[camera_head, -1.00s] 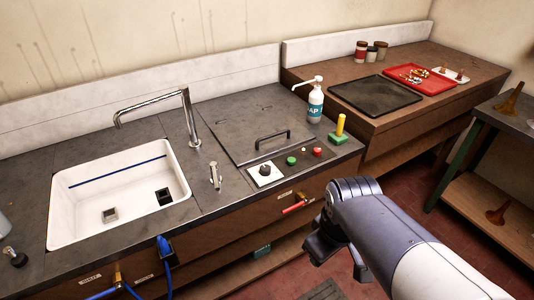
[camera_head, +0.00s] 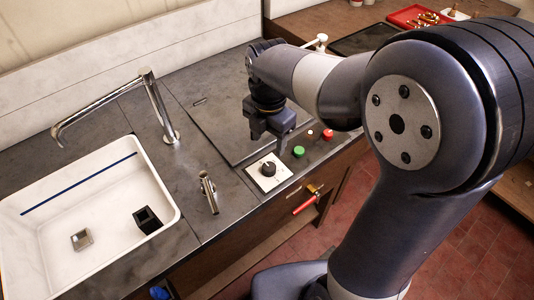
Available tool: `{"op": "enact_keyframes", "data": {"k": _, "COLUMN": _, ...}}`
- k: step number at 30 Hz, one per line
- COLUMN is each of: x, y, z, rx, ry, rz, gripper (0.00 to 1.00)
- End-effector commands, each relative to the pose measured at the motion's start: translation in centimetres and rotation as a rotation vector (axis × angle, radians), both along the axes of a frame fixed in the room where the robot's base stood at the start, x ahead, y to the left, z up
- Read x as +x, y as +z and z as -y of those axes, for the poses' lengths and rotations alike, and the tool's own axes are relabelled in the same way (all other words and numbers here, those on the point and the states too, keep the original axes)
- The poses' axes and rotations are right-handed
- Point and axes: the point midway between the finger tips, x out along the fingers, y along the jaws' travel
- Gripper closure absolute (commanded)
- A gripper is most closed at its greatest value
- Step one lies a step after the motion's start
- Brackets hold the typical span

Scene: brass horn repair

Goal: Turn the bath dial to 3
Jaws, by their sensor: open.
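The bath dial (camera_head: 268,169) is a small black knob on a white square plate (camera_head: 256,182) at the front of the dark counter, right of the sink. The marks on the plate are too small to read, so I cannot tell its setting. My gripper (camera_head: 268,138) points down just behind and above the dial. Its jaws are open and appear empty, apart from the knob. My arm comes in from the right and hides part of the counter behind.
A green button (camera_head: 299,152) and a red button (camera_head: 328,134) sit right of the dial. A chrome faucet (camera_head: 158,105) and a small metal lever (camera_head: 208,192) stand left. The white sink (camera_head: 165,190) holds two small blocks. A red-handled valve (camera_head: 305,203) sticks out of the counter front.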

Motion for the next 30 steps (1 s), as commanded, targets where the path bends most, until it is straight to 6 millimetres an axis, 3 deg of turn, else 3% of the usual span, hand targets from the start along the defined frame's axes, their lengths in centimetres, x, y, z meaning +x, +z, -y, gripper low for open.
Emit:
{"op": "enact_keyframes", "data": {"k": 15, "x": -0.1, "y": -8.7, "z": 0.1, "rx": -0.002, "ry": -0.004, "rz": -0.005, "gripper": 0.44}}
{"op": "enact_keyframes", "data": {"k": 21, "x": -0.1, "y": -10.1, "z": 0.1, "rx": 0.0, "ry": -0.004, "rz": -0.001, "gripper": 0.44}}
{"op": "enact_keyframes", "data": {"k": 30, "x": -0.1, "y": -10.2, "z": 0.1, "rx": 0.0, "ry": -0.004, "rz": 0.0, "gripper": 0.46}}
